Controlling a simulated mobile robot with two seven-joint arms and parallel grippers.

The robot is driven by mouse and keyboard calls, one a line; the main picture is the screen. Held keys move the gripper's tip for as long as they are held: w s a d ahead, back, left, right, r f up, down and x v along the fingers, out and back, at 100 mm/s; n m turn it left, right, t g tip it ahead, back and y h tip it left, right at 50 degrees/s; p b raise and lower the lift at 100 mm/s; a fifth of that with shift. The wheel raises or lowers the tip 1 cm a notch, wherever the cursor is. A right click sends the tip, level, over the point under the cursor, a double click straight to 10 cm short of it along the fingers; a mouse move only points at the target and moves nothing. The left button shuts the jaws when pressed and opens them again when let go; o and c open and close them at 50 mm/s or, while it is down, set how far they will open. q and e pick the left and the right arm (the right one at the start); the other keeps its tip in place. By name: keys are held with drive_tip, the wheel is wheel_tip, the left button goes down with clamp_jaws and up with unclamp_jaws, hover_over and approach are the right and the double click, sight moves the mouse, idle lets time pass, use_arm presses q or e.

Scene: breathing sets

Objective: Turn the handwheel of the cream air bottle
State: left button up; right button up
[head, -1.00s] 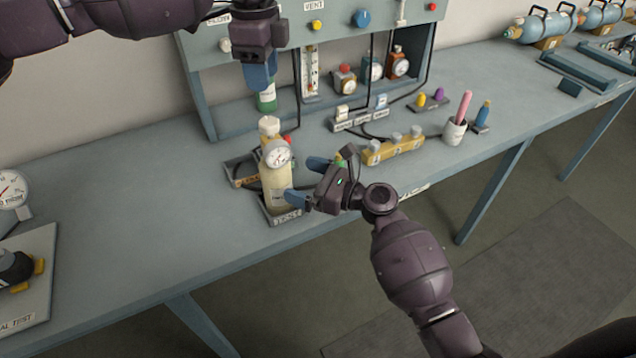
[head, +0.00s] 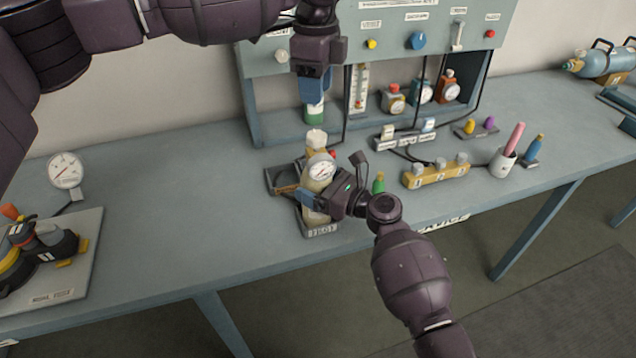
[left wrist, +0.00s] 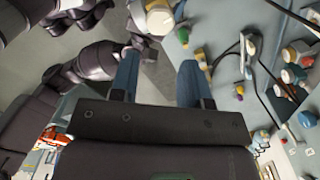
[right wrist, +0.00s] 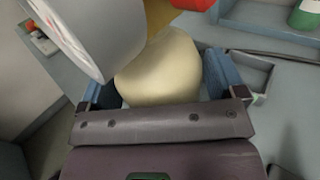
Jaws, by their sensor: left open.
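The cream air bottle (head: 314,200) stands upright in a small holder at the bench's front edge, with a round gauge (head: 322,168) on its front. Its pale handwheel (head: 316,137) is on top. My right gripper (head: 322,196) has its fingers around the bottle's body from the right; in the right wrist view the cream body (right wrist: 160,70) fills the gap between the blue fingers. My left gripper (head: 314,92) hangs open and empty above and behind the handwheel, pointing down. Part of the bottle's top (left wrist: 160,18) shows at the upper edge of the left wrist view.
A green bottle (head: 315,113) stands behind, under the panel frame (head: 250,100). A green cone (head: 378,183) and a yellow block with several knobs (head: 436,173) stand right of my right gripper. A test board (head: 70,270) lies far left.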

sight(316, 134)
drive_tip(key=c, duration=1.2)
use_arm(q)
drive_tip(key=shift+o, duration=0.6)
use_arm(e)
drive_tip(key=shift+c, duration=0.6)
use_arm(q)
drive_tip(key=o, duration=0.4)
drive_tip(key=shift+d+r, duration=0.2)
drive_tip(key=shift+r, duration=0.05)
drive_tip(key=f+m, duration=0.3)
drive_tip(key=m, duration=0.5)
drive_tip(key=f+m, duration=0.3)
drive_tip(key=m, duration=0.6)
drive_tip(key=f+m, duration=0.4)
drive_tip(key=m, duration=0.4)
drive_tip(key=shift+a+m, duration=0.2)
drive_tip(key=shift+m, duration=0.1)
